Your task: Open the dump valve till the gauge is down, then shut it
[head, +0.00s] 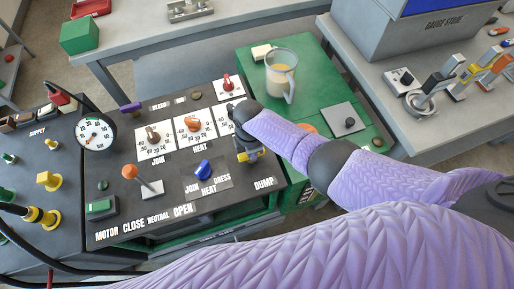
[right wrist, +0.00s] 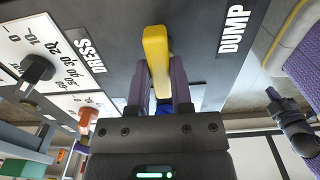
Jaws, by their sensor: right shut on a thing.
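The dump valve's yellow lever (right wrist: 156,55) stands between the two purple fingers of my right gripper (right wrist: 160,88) in the right wrist view. The gripper is shut on it. In the head view my right gripper (head: 247,150) is over the panel's right part, and a bit of the yellow lever shows beneath it, beside the DUMP label (head: 264,184). The rest of the valve is hidden by my gripper. The round white gauge (head: 95,133) stands at the panel's upper left; its needle is too small to read surely. My left gripper is not in view.
The black panel (head: 215,222) carries an orange-knobbed lever (head: 130,171), a blue knob (head: 203,169) and several dials close to my gripper. A jug (head: 281,75) stands on the green surface behind. Black hoses run at the left.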

